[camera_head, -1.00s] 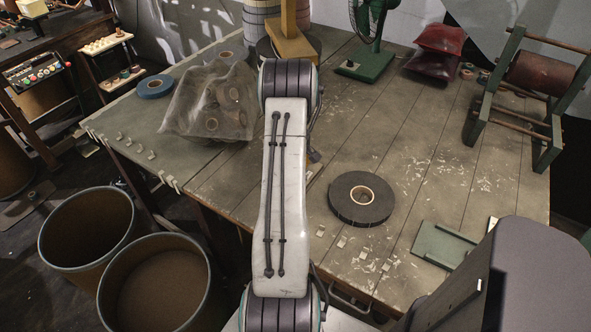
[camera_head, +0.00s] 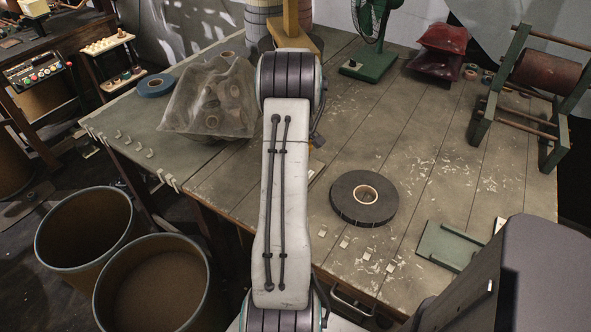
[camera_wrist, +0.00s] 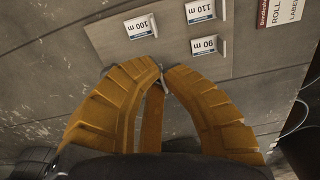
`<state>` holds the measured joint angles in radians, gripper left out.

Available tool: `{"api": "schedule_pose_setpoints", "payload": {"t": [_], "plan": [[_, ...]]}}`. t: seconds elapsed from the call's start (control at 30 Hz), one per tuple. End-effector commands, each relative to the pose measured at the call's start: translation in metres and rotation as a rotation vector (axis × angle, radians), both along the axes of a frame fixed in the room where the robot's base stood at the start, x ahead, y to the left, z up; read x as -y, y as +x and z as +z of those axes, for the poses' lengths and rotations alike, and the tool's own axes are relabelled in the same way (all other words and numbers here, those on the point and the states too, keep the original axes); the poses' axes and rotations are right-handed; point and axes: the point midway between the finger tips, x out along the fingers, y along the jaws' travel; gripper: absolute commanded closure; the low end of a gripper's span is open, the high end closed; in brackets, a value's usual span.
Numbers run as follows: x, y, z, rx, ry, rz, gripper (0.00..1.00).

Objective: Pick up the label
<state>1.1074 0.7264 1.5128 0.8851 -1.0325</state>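In the wrist view, small white labels with blue print stand on a grey-brown board (camera_wrist: 107,40): the 100 m label (camera_wrist: 140,26), the 110 m label (camera_wrist: 200,11) and the 90 m label (camera_wrist: 205,46). My gripper (camera_wrist: 162,74) has yellow-orange fingers whose tips meet just below these three labels, over the board's lower edge. A thin pale sliver (camera_wrist: 164,83) shows between the tips and looks like a label's edge. Its print is hidden. In the head view my arm hides the gripper and most of the board.
In the head view a black tape roll (camera_head: 364,198), a green plate (camera_head: 448,246), a clear bag of rolls (camera_head: 212,100) and a green fan (camera_head: 370,45) sit on the table. Two bins (camera_head: 152,285) stand at lower left.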

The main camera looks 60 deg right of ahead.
Motion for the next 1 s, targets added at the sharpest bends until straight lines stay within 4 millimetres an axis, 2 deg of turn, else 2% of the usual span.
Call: {"api": "schedule_pose_setpoints", "payload": {"t": [0.03, 0.2, 0.5, 0.7, 1.0], "plan": [[0.002, -0.013, 0.001, 0.000, -0.002, -0.006, 1.00], [0.004, -0.046, 0.021, -0.001, -0.002, -0.006, 1.00], [0.006, -0.092, 0.051, -0.003, -0.002, -0.005, 1.00], [0.007, -0.109, 0.062, -0.004, -0.002, -0.004, 1.00], [0.007, -0.116, 0.066, -0.004, -0.001, -0.002, 1.00]]}}
